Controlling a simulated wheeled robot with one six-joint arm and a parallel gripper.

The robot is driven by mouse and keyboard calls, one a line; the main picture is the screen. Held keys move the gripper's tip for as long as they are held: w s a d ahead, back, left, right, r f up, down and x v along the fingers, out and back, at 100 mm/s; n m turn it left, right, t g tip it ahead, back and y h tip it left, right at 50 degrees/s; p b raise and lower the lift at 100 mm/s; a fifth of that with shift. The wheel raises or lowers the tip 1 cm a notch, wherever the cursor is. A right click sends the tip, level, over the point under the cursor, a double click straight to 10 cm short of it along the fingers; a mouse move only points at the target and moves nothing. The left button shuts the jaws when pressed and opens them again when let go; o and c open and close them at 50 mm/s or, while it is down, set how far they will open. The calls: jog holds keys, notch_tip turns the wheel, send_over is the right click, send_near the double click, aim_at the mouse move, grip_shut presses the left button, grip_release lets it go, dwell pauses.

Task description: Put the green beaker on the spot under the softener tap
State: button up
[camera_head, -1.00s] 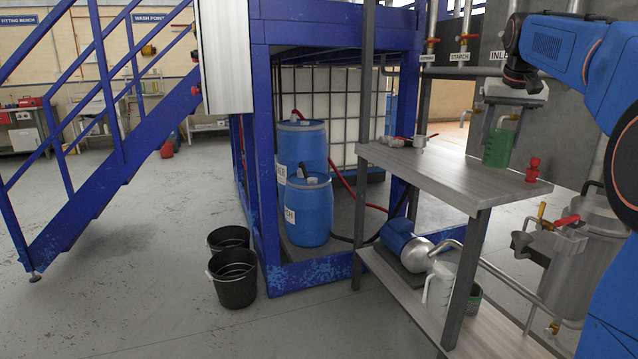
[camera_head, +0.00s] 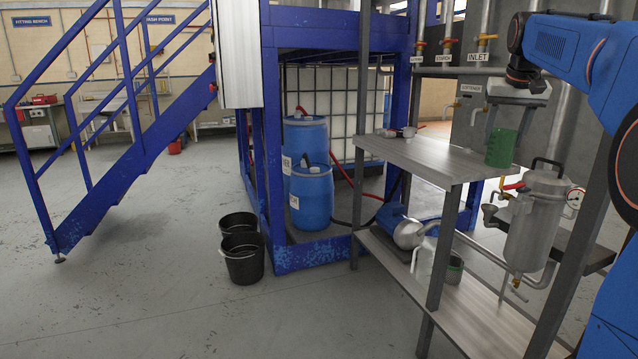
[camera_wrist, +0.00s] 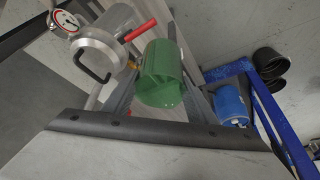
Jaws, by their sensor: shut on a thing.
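The green beaker (camera_head: 500,148) hangs upright below my gripper (camera_head: 512,112), which is shut on it. In the head view it overlaps the right end of the grey shelf top (camera_head: 430,160); I cannot tell its exact height. The beaker also fills the middle of the wrist view (camera_wrist: 162,82). Several taps with labels are on the pipe behind: an orange-handled one (camera_head: 420,46) at the left, a starch one (camera_head: 447,45) and an inlet one (camera_head: 485,43). The left label is too small to read surely. No marked spot can be made out.
A steel pot (camera_head: 537,220) with a black handle and gauge stands right of the shelf. Small metal items (camera_head: 400,132) lie at the shelf's far left. Open floor lies at the left.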

jog(key=w+a+f, duration=0.1)
jog(key=w+f, duration=0.3)
jog(key=f, duration=0.3)
jog(key=w+f+n, duration=0.1)
jog(key=w+f, duration=0.2)
jog(key=f, duration=0.3)
jog(key=w+a+f, duration=0.1)
jog(key=w+f, duration=0.3)
jog(key=f, duration=0.3)
jog(key=w+a+f+n, duration=0.1)
jog(key=w+a+f, duration=0.1)
jog(key=f, duration=0.9)
jog(key=w+a+f, duration=0.2)
jog(key=a+f, duration=0.1)
jog(key=f, duration=0.9)
jog(key=s+a+f, duration=0.3)
jog(key=s+f, duration=0.1)
jog(key=f, duration=0.7)
jog(key=s+a+f+n+y, duration=0.1)
jog(key=s+a+f, duration=0.3)
jog(key=f, duration=0.7)
jog(key=s+a+f+n, duration=0.1)
jog(key=s+a+f, duration=0.3)
jog(key=f, duration=0.7)
jog(key=shift+s+a+f, duration=0.25)
jog(key=shift+s+f, duration=0.05)
jog(key=shift+s, duration=0.6)
